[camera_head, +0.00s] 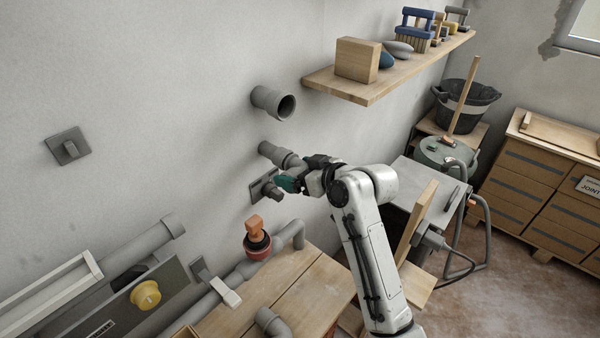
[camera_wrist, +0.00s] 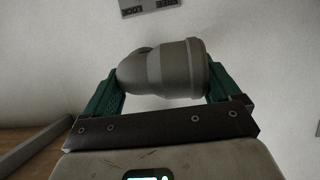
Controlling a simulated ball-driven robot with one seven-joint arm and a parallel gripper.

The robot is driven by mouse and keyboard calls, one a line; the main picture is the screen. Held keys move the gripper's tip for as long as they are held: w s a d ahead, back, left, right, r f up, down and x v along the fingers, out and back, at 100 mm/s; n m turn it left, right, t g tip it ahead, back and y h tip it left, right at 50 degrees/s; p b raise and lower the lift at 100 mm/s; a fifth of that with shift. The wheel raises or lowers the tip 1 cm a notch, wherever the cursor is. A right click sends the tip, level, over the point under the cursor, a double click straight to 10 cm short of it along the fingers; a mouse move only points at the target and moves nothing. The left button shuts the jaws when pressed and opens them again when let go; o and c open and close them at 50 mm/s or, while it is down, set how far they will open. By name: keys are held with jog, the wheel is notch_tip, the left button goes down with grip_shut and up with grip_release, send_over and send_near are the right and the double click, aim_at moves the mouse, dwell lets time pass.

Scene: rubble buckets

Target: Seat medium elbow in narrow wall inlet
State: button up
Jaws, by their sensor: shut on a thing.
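My gripper (camera_head: 291,178) has green fingers and is shut on a grey pipe elbow, the medium elbow (camera_wrist: 160,70). In the wrist view the elbow lies across between both fingers, its wide collar to the right and its bend to the left. In the head view the elbow (camera_head: 292,161) is partly hidden by my gripper. It meets or overlaps the narrow wall inlet (camera_head: 269,150), a grey stub on the wall. I cannot tell whether it is seated. In the wrist view the inlet is not clearly visible.
A wider pipe stub (camera_head: 270,101) is above. A wall plate with a lever (camera_head: 264,186) sits just below; its LOCK/FREE label (camera_wrist: 150,5) shows in the wrist view. A shelf (camera_head: 370,88) juts out upper right. A wooden bench (camera_head: 310,290) with pipe parts lies below.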

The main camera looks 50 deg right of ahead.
jog(key=o, duration=1.4)
jog(key=shift+c, duration=0.2)
jog(key=shift+s, duration=0.1)
jog(key=b+v, duration=0.2)
jog(key=v, duration=0.8)
jog(key=shift+s+r, duration=0.2)
jog(key=shift+s, duration=0.05)
